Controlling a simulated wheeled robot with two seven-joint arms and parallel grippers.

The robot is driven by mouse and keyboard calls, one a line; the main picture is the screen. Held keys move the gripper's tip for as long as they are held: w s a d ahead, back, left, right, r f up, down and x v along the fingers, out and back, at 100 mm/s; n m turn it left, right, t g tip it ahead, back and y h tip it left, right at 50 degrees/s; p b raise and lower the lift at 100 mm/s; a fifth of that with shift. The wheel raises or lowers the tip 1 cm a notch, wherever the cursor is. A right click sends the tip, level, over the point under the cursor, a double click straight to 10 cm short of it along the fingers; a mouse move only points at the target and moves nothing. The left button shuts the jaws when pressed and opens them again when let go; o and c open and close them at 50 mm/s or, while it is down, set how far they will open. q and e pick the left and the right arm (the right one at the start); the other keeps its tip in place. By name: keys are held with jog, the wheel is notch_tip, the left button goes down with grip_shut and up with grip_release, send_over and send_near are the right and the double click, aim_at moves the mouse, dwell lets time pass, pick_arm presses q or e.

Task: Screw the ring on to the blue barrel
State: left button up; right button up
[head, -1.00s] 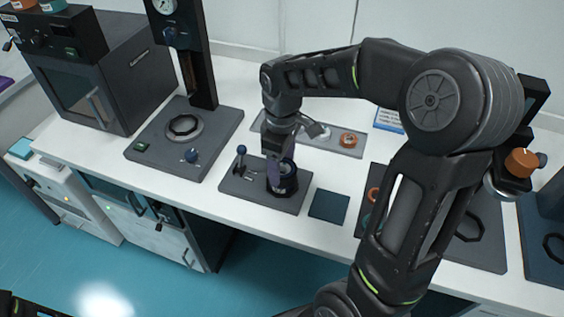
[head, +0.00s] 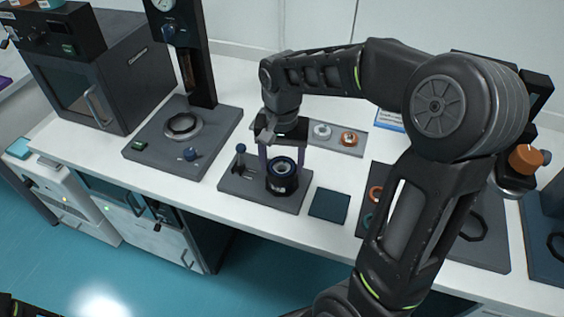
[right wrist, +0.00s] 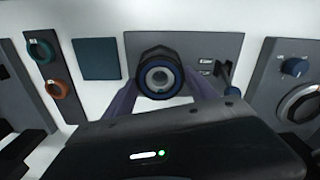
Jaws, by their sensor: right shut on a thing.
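The blue barrel (head: 282,181) stands upright in a black holder on a small grey base plate. A pale ring-shaped face shows at its top; in the right wrist view the blue rim (right wrist: 160,75) surrounds it. My right gripper (head: 283,166) points down over the barrel, one purple finger on each side. It is shut on the ring at the barrel's top; the fingertips hide the contact, and I cannot tell how far the ring sits on the thread.
The base plate (head: 236,182) carries a blue-knobbed lever (head: 241,150). A grey tray (head: 358,151) behind holds a white ring (head: 322,131) and an orange ring (head: 348,138). A blue pad (head: 329,205) lies to the right. A press (head: 145,150) stands at left.

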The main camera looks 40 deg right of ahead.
jog(key=m, duration=0.2)
jog(key=shift+m, duration=0.4)
jog(key=o, duration=1.8)
jog(key=shift+c, duration=0.9)
jog(key=shift+n, duration=0.3)
